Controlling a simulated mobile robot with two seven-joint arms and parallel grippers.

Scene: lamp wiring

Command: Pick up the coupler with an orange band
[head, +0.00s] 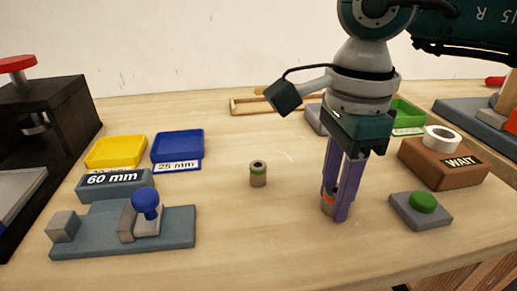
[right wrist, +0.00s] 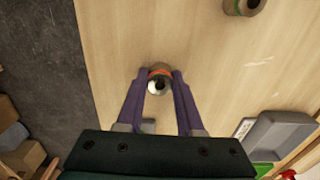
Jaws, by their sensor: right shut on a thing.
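The coupler with an orange band (head: 327,201) stands on the table, partly hidden by the purple fingers. My right gripper (head: 336,206) points down and is shut on it. In the right wrist view the same coupler (right wrist: 158,82) sits between the tips of the right gripper (right wrist: 158,78), with its open end and orange band showing. Whether it is clear of the tabletop I cannot tell. A second coupler with a green band (head: 258,174) stands upright to the left, apart from the gripper; it shows at the top of the right wrist view (right wrist: 243,5). My left gripper is not in view.
A grey block with a green button (head: 423,203) and a brown WAIT block (head: 443,163) with a white ring are at the right. Yellow (head: 115,152) and blue (head: 177,145) trays and a blue-knobbed fixture (head: 180,226) are at the left. The middle front table is clear.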

